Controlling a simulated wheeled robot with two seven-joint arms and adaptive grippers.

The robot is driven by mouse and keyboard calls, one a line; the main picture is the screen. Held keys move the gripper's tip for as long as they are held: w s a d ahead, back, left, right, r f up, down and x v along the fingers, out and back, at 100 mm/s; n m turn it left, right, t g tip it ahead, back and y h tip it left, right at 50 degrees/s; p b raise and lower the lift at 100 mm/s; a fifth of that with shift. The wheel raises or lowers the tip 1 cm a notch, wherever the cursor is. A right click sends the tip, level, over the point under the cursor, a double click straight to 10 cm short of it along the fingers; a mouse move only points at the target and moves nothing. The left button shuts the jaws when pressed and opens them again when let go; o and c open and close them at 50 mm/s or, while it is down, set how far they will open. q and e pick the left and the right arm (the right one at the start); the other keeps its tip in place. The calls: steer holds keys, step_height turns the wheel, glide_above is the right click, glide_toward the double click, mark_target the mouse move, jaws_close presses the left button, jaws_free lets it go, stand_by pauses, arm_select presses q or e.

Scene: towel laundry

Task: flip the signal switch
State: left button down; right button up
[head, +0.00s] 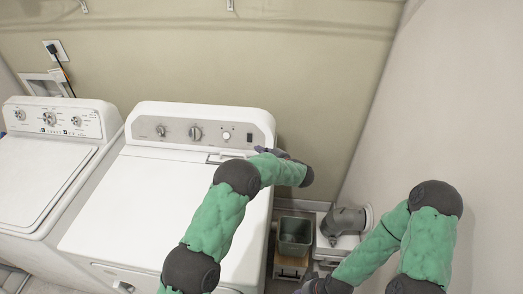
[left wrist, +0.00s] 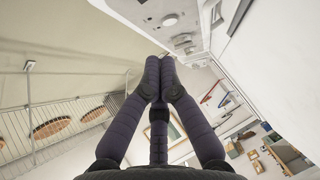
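The dryer's control panel (head: 205,120) runs along the back of the white dryer. A small dark switch (head: 249,137) sits at the panel's right end, beside a round knob (head: 227,135). My left gripper (head: 262,150) is just in front of and below the switch, apart from it as far as I can tell. In the left wrist view its fingers (left wrist: 160,62) are together and empty, with the panel (left wrist: 180,32) beyond the tips. My right gripper (head: 308,284) is low, right of the dryer; its fingers are too small to read.
A white washer (head: 50,165) stands to the left. Right of the dryer are a grey bin (head: 295,232) and a grey duct pipe (head: 340,222) near the right wall (head: 480,110). The dryer's top (head: 160,185) is clear.

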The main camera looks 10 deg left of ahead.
mark_target(251, 140)
arm_select(q)
steer(key=shift+w+a+f+b, duration=0.15)
steer(key=shift+w+a+f, duration=0.35)
steer(key=shift+w+a, duration=0.65)
steer(key=shift+w+a+f+b, duration=0.15)
steer(key=shift+w+a+f, duration=0.35)
steer(key=shift+w, duration=1.15)
steer(key=shift+w+a+f+b, duration=0.15)
steer(key=shift+w+a+f, duration=0.35)
steer(key=shift+w+a, duration=0.65)
steer(key=shift+w+d, duration=0.3)
steer(key=shift+a, duration=0.1)
